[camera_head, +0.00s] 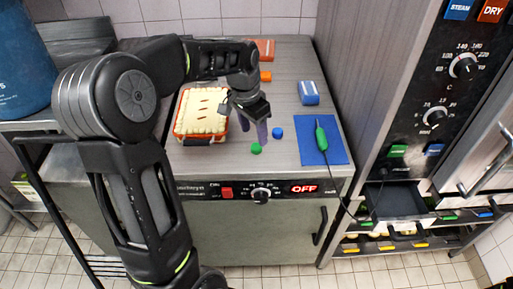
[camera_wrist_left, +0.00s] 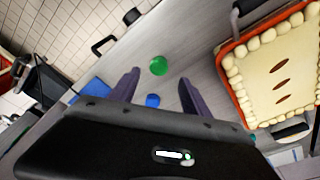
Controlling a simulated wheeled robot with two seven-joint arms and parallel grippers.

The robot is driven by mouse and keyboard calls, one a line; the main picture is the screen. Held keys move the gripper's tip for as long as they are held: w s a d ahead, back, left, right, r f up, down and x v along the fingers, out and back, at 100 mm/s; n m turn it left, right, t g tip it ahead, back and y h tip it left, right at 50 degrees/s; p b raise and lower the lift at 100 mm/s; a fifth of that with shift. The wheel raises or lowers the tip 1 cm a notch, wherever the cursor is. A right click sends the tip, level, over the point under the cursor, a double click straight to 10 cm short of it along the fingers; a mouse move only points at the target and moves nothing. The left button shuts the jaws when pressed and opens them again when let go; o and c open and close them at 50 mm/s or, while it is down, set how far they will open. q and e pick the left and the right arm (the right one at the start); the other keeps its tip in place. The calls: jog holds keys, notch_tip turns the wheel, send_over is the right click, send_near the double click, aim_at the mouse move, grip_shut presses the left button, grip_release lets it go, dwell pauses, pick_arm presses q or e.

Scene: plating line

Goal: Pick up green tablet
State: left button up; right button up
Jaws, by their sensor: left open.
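The green tablet (camera_head: 256,148) is a small round piece lying on the grey counter near its front edge. It also shows in the left wrist view (camera_wrist_left: 158,65), just beyond the space between the fingertips. My left gripper (camera_head: 254,130) is open and empty, with its fingers pointing down just behind the tablet in the head view. In the left wrist view both fingers (camera_wrist_left: 158,78) stand apart, one on either side of the tablet's line. I cannot tell the exact height of the fingertips above the counter. My right gripper is not in view.
A blue tablet (camera_head: 277,132) lies close to the right of the green one. A crusted pie (camera_head: 203,110) in an orange-red dish stands to the left. On the right, a green-handled corded tool (camera_head: 321,138) lies on a blue mat (camera_head: 337,153). A blue block (camera_head: 308,88) stands farther back.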

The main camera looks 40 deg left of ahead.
aim_at(256, 146)
pick_arm(q)
jog(key=f, duration=0.1)
jog(key=f+p, duration=0.1)
jog(key=f, duration=0.3)
jog(key=shift+w+d+f, duration=0.1)
jog(key=shift+w+d, duration=0.1)
jog(key=shift+w, duration=0.05)
jog(key=shift+c, duration=0.2)
grip_shut()
dwell(0.6)
